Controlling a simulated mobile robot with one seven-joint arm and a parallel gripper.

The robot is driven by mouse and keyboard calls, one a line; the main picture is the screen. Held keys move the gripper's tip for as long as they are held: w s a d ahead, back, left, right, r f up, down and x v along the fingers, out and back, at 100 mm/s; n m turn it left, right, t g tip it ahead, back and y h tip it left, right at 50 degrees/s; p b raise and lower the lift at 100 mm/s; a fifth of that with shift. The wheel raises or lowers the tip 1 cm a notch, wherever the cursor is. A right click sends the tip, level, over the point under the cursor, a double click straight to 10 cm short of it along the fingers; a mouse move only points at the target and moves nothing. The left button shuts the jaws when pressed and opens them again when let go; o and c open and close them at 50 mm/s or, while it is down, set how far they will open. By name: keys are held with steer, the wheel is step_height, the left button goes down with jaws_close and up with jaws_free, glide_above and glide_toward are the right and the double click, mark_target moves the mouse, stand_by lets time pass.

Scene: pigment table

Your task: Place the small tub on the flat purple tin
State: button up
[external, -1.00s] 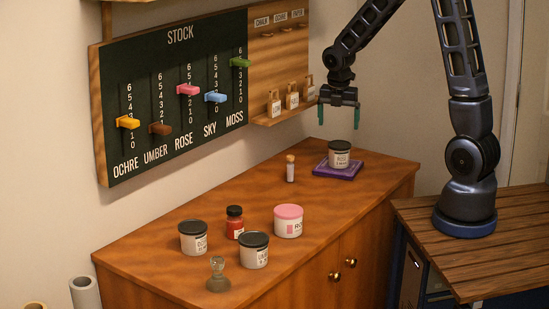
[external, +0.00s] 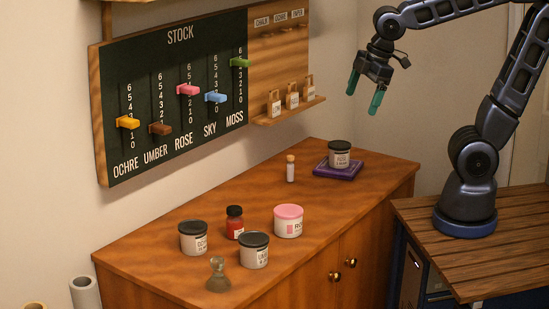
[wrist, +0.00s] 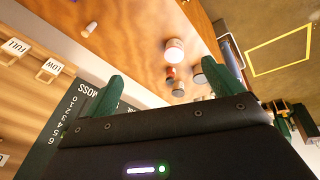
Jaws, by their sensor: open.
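The small tub (external: 339,154), white with a dark lid, stands upright on the flat purple tin (external: 323,171) at the far right end of the cabinet top. My gripper (external: 364,98) has green fingers spread apart with nothing between them. It is in the air well above and a little right of the tub, apart from it. In the wrist view the open green fingers of my gripper (wrist: 175,88) show against the cabinet top; the tub is not clearly seen there.
On the cabinet top (external: 200,250) stand a pink-lidded tub (external: 288,221), two dark-lidded tubs (external: 193,238) (external: 254,251), a red jar (external: 235,223), a glass stopper (external: 218,275) and a corked vial (external: 290,169). The stock board (external: 180,95) hangs on the wall behind.

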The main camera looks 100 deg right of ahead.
steer(key=s+a+r+m+t+y, duration=0.1)
steer(key=s+a+r+m, duration=0.1)
steer(key=s+a, duration=0.4)
steer(key=a+m, duration=0.1)
steer(key=a, duration=0.1)
steer(key=shift+s+a, duration=0.3)
steer(key=shift+a, duration=0.05)
